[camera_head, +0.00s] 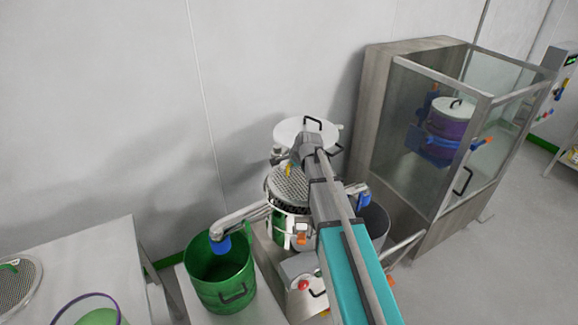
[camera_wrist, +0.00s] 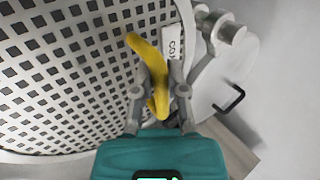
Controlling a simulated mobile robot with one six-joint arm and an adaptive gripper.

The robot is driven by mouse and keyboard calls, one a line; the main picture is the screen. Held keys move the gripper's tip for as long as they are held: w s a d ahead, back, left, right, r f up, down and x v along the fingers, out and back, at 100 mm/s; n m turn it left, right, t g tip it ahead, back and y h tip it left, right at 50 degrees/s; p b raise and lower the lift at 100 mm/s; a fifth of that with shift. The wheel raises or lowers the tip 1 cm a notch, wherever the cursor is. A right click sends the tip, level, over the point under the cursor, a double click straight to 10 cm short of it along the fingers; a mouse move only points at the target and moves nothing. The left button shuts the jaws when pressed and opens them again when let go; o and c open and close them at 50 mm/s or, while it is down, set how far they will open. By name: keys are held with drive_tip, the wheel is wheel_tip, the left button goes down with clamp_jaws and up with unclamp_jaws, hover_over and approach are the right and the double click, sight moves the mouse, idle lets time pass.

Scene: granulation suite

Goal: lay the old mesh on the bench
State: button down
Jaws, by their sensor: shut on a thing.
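A round mesh (camera_head: 291,186) with a yellow grip (camera_head: 289,168) is at the top of the machine in the middle of the head view. In the wrist view this mesh (camera_wrist: 60,75) fills the left side, with square holes in a pale sheet. My gripper (camera_wrist: 158,88) is shut on its yellow grip (camera_wrist: 148,65). I cannot tell whether the mesh rests on the machine or hangs just above it. The grey bench (camera_head: 100,250) stands at the lower left. A second round mesh (camera_head: 18,285) with a green grip lies at its left end.
A purple ring (camera_head: 88,296) and a green round thing (camera_head: 98,318) are at the bench's front. A green bucket (camera_head: 215,285) stands between bench and machine. A white lid (camera_head: 300,131) is behind the mesh. A glass-sided cabinet (camera_head: 400,130) stands right.

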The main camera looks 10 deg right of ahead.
idle(0.3)
drive_tip(key=shift+r, duration=0.1)
drive_tip(key=shift+r+p, duration=0.2)
drive_tip(key=shift+p, duration=0.1)
wheel_tip(320, 180, up, 10)
drive_tip(key=p, duration=1)
drive_tip(key=shift+w, duration=0.15)
drive_tip(key=shift+d, duration=0.1)
